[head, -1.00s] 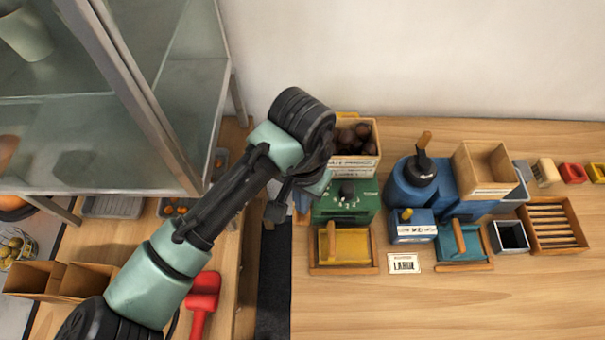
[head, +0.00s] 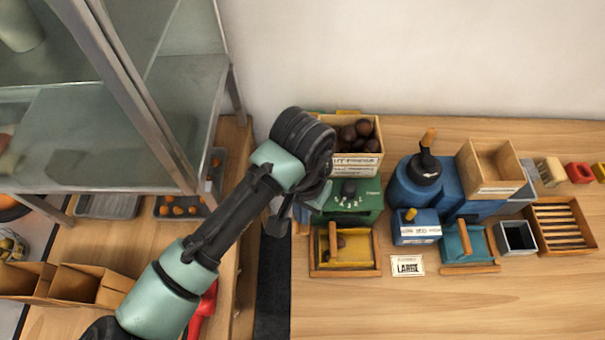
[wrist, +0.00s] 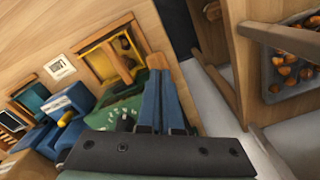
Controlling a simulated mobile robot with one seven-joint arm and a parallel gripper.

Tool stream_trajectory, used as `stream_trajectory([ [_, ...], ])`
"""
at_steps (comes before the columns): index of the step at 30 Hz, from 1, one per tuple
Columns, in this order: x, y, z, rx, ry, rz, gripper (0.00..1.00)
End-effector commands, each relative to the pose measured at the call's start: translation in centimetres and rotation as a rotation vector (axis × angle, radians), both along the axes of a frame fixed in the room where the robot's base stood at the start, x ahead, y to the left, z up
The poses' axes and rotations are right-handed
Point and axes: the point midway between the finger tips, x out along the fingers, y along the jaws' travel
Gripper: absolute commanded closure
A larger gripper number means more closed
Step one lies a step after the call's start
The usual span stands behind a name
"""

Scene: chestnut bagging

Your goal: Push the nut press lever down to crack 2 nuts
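The nut press is the green machine (head: 357,205) with a dial and a black knob, below a wooden hopper (head: 354,166) of dark nuts. A yellow tray (head: 358,254) stands in front of it, with a brown nut (head: 341,242) inside; the wrist view shows nuts in this tray (wrist: 88,61) too. My gripper (wrist: 160,72) is low at the press's left side, blue fingers close together and seemingly empty. The press's lever cannot be made out; my arm and gripper cover that side in the head view.
To the right stand a blue machine (head: 455,186) with a wooden-handled lever, a small blue box (head: 416,228), a teal tray (head: 466,245) and a LARGE card (head: 407,266). A metal-framed glass cabinet (head: 150,120) rises at left.

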Motion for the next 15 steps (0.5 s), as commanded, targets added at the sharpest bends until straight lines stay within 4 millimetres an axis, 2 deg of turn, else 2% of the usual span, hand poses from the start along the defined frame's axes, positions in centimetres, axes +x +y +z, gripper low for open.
stream_trajectory([
  [15,-0.18,0.03,-1.02,0.002,0.005,0.0,1.0],
])
